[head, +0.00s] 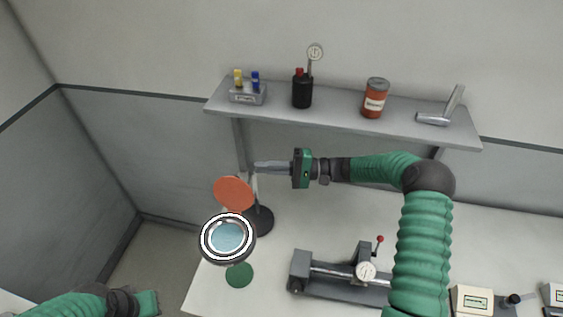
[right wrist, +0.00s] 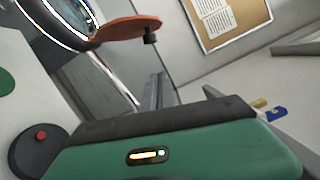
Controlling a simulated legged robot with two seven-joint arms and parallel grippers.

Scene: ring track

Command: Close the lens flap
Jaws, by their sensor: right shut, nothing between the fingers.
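The magnifier lens (head: 228,238) has a white ring around pale blue glass and stands on a dark round base (head: 264,222). Its orange round flap (head: 233,193) is swung up off the glass at the lens's far edge. In the right wrist view the flap (right wrist: 128,27) is seen nearly edge-on, beside the lens rim (right wrist: 88,40). My right gripper (head: 256,167) is shut and empty, just beyond and to the right of the flap, apart from it. Its fingers (right wrist: 158,92) also show in the wrist view. My left gripper (head: 147,303) is at the bottom left, its fingers not discernible.
A green disc (head: 239,274) lies on the white table below the lens. A grey fixture with a dial (head: 367,271) stands to the right. A shelf (head: 340,118) behind holds a caddy, a black bottle, a red can (head: 375,98) and a metal piece.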

